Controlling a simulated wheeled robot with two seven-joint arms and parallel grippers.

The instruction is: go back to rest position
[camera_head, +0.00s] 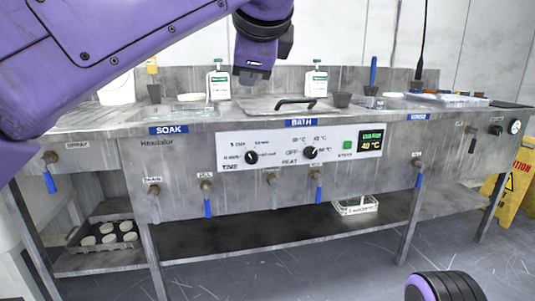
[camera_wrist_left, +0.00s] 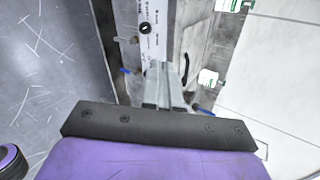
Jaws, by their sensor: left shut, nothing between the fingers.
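My left arm comes in from the left in the head view. Its gripper (camera_head: 252,76) hangs above the steel bench, behind the control panel and left of the bath lid's black handle (camera_head: 295,102). In the left wrist view the fingers (camera_wrist_left: 165,72) are together and empty. The bath lid (camera_head: 262,106) is down on the bench top. My right gripper is in neither view; a purple and black rounded part of mine (camera_head: 445,287) shows at the bottom right of the head view.
White bottles (camera_head: 218,82) (camera_head: 316,82) stand at the back of the bench. Valves with blue levers (camera_head: 207,207) stick out in front. A tray of round pale discs (camera_head: 106,240) sits on the lower shelf. A yellow caution sign (camera_head: 516,190) stands at right. The floor in front is clear.

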